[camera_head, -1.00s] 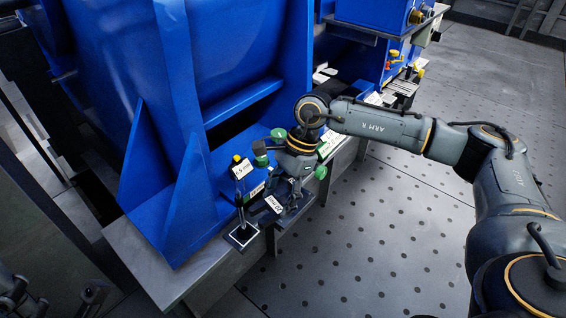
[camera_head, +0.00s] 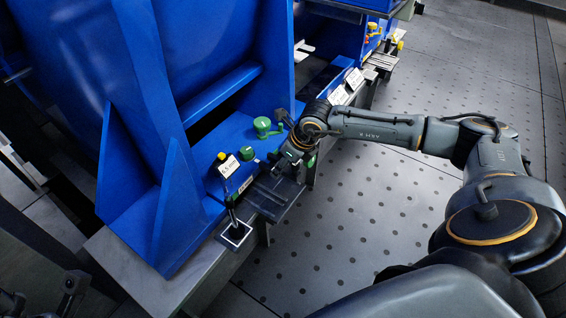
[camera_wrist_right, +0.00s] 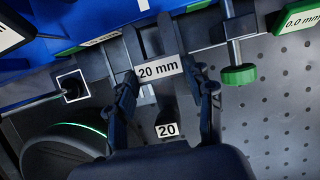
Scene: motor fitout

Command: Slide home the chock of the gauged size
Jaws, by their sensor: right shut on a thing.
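My right gripper (camera_wrist_right: 165,88) is shut on a dark chock (camera_wrist_right: 168,100). A white "20 mm" plate (camera_wrist_right: 158,68) lies across the fingertips, and a smaller "20" tag shows closer to the palm. In the head view the right gripper (camera_head: 290,160) is over the front edge of the blue housing's base; the chock is hard to make out there. Whether the chock is inside a gap cannot be told. A white "5.5 mm" sign (camera_head: 229,167) stands on the base. Part of my left gripper (camera_head: 70,285) shows at the lower left; its jaw state is unclear.
A dark ledge (camera_head: 268,197) juts from the base, beside a black pad with a white square outline (camera_head: 235,234). A green-capped fitting (camera_head: 263,126) stands on the base. In the wrist view, a green knob (camera_wrist_right: 239,75) and a "0.0 mm" display (camera_wrist_right: 300,17) are at the right.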

